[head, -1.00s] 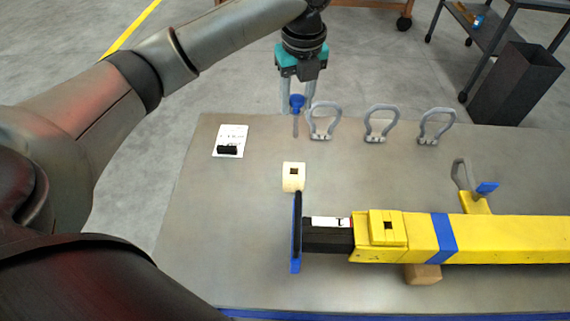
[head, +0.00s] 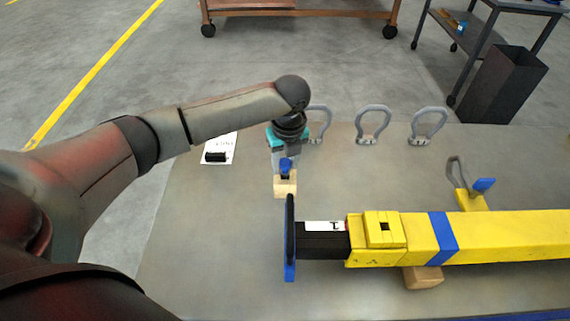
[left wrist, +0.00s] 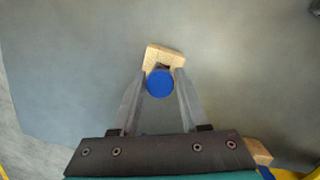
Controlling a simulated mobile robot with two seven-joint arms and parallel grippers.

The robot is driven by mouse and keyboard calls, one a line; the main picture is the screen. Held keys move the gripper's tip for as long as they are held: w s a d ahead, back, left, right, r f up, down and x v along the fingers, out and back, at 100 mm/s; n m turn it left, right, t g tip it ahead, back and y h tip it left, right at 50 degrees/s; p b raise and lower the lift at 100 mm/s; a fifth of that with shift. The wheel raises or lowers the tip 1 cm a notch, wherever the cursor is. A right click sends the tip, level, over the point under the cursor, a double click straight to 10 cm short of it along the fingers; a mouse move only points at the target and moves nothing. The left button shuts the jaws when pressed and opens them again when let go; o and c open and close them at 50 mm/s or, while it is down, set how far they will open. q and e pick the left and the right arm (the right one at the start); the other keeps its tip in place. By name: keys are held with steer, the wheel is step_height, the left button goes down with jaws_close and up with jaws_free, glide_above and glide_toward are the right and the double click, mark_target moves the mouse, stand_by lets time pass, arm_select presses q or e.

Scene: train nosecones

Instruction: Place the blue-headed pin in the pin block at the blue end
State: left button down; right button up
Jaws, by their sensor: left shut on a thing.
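My left gripper (head: 285,172) is shut on the blue-headed pin (head: 286,164), just under the head. The pin points down over the small pale wooden pin block (head: 285,188), which stands beside the blue end plate (head: 290,268). The left wrist view shows the round blue head (left wrist: 160,83) between the fingertips (left wrist: 160,75), with the wooden block (left wrist: 165,54) just beyond it. The shank is mostly hidden, so I cannot tell whether its tip is inside the block's hole. My right gripper is out of view.
A yellow beam (head: 510,237) with a blue band and a yellow square-holed block (head: 383,229) lies to the right. Several grey shackles (head: 373,124) stand along the back edge. A white card (head: 220,147) with a black piece lies left. The front left table (head: 190,245) is clear.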

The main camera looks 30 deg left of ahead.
arm_select(q)
steer(key=shift+f, duration=0.2)
steer(key=shift+c, duration=2.1)
jaws_free()
steer(key=shift+f, duration=0.1)
step_height(320, 180, up, 12)
steer(key=d+p, duration=0.1)
steer(key=p, duration=0.1)
steer(key=shift+s, duration=0.45)
